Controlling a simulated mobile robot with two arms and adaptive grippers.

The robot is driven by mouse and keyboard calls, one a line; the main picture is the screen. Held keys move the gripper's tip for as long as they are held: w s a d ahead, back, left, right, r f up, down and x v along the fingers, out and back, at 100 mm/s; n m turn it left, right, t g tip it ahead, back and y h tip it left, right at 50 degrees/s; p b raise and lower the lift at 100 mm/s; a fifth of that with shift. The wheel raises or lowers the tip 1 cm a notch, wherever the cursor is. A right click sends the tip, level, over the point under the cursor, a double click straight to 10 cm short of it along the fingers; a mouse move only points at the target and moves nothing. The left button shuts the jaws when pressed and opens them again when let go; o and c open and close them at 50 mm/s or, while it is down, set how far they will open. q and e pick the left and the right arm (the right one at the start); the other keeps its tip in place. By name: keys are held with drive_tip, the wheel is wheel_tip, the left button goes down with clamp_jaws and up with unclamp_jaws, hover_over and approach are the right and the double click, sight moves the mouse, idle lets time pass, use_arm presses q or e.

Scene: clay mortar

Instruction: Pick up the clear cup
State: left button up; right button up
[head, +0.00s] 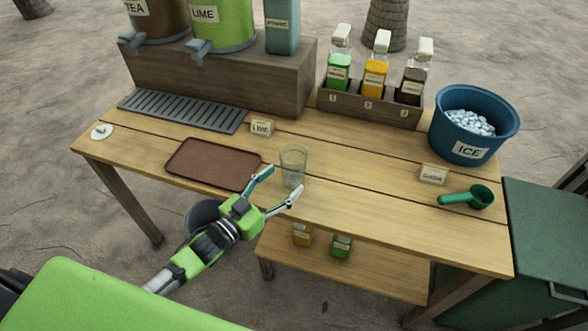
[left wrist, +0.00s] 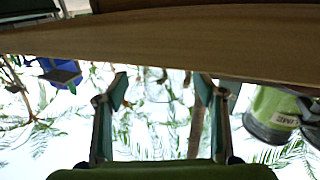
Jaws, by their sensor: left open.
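The clear cup (head: 293,165) stands upright on the wooden table, right of the brown tray. My left gripper (head: 281,183) is open at the table's front edge, its fingers spread and pointing toward the cup. One fingertip is left of the cup and the other is just in front of its lower right. I see no hold on the cup, and I cannot tell whether a finger touches it. Both spread fingers of my left gripper (left wrist: 160,85) also show in the left wrist view. The cup is hard to make out there. My right gripper is not in view.
The brown tray (head: 213,164) lies left of the cup, with a small label card (head: 262,127) behind. A blue ice bucket (head: 474,125), a green scoop (head: 468,197) and a bottle rack (head: 369,107) stand farther right.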

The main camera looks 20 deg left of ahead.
sight(286, 176)
use_arm(q)
drive_tip(key=shift+p+x, duration=0.35)
drive_tip(key=shift+x, duration=2.35)
drive_tip(key=shift+a, duration=0.1)
drive_tip(key=c, duration=1.2)
